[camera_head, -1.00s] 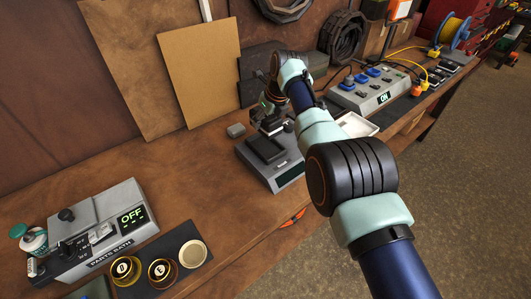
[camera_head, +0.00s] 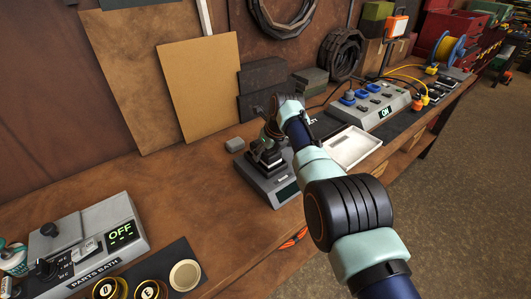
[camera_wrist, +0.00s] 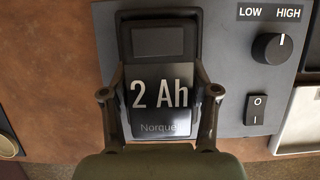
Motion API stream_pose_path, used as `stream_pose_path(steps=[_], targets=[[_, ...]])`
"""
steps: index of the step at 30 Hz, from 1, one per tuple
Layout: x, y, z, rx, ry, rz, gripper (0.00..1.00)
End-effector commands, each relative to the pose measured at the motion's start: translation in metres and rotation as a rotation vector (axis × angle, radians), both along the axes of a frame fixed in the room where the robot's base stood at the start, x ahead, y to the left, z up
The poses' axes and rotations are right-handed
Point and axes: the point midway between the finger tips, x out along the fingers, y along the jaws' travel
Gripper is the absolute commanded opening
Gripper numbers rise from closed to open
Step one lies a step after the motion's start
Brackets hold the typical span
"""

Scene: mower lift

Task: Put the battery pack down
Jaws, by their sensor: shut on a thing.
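The battery pack (camera_wrist: 158,125) is a dark block marked "2 Ah" and "Norque". It sits between the two fingers of my gripper (camera_wrist: 159,92) in the wrist view, and the gripper is shut on it. In the head view my gripper (camera_head: 268,150) is over a grey device (camera_head: 252,178) on the bench. The wrist view shows this device (camera_wrist: 228,60) with a LOW/HIGH knob and a rocker switch. A raised black frame (camera_wrist: 124,40) on the device lies around and behind the pack. I cannot tell whether the pack touches the device.
A white tray (camera_head: 352,150) stands right of the device. A charging strip (camera_head: 372,105) reading ON is farther back. A parts bath (camera_head: 85,240) reading OFF is at front left. A small grey block (camera_head: 235,145) lies beside the device. The bench's left middle is clear.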

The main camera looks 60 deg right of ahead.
Motion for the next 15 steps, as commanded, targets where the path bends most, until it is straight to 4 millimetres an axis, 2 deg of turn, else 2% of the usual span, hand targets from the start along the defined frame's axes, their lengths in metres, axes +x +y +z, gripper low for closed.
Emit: stream_pose_path(steps=[10, 11, 15], targets=[[-0.001, 0.000, -0.014, 0.001, 0.005, 0.000, 0.03], [-0.002, 0.001, -0.016, 0.003, 0.007, 0.000, 0.61], [-0.002, 0.001, -0.017, 0.004, 0.009, 0.000, 0.85]])
